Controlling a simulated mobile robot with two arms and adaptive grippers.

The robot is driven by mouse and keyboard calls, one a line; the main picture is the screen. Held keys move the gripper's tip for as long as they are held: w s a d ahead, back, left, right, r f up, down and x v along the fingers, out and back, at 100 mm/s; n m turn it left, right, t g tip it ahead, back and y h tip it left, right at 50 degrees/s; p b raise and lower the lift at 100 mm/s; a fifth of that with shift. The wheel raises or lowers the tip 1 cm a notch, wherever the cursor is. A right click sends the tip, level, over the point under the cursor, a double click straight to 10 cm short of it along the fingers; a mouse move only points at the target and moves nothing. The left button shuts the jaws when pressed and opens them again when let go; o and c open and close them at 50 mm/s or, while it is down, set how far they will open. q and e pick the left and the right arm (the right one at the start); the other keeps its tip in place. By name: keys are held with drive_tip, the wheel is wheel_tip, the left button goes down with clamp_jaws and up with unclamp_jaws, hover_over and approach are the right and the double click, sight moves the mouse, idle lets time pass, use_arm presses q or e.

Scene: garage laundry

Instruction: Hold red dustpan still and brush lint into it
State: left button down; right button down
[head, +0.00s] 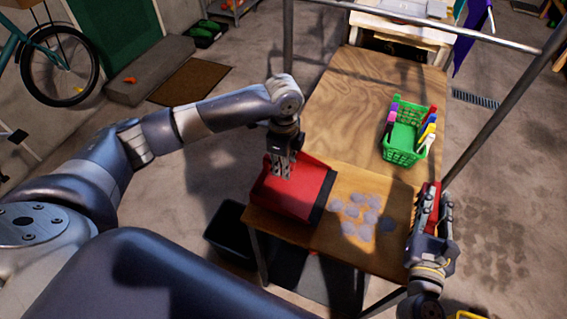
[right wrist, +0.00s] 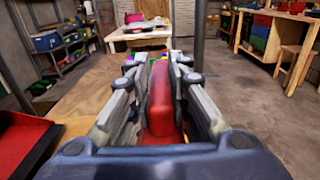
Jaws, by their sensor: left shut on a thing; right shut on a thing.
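The red dustpan (head: 295,201) lies at the near left corner of the wooden table, its dark lip facing right. My left gripper (head: 281,172) is shut on the dustpan from above. Several pale grey lint tufts (head: 361,212) lie on the table between the dustpan and my right gripper. My right gripper (head: 429,210) is at the table's right edge, shut on the red brush (right wrist: 161,100), which shows between its fingers in the right wrist view. The fingers hide part of the brush, and its bristles are not visible. The dustpan's edge also shows in the right wrist view (right wrist: 22,140).
A green basket (head: 404,157) with several coloured bottles or markers stands on the table's right side, beyond the lint. The table top (head: 365,95) is clear farther back. A black bin (head: 228,232) stands on the floor by the near left corner. Metal posts (head: 505,105) rise around the table.

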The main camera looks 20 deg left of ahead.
sight(297, 177)
use_arm(q)
drive_tip(key=shift+f, duration=1.3)
drive_tip(key=shift+f, duration=0.1)
drive_tip(key=c, duration=1.4)
unclamp_jaws()
drive_tip(key=shift+c, duration=0.2)
drive_tip(key=shift+c, duration=0.2)
clamp_jaws()
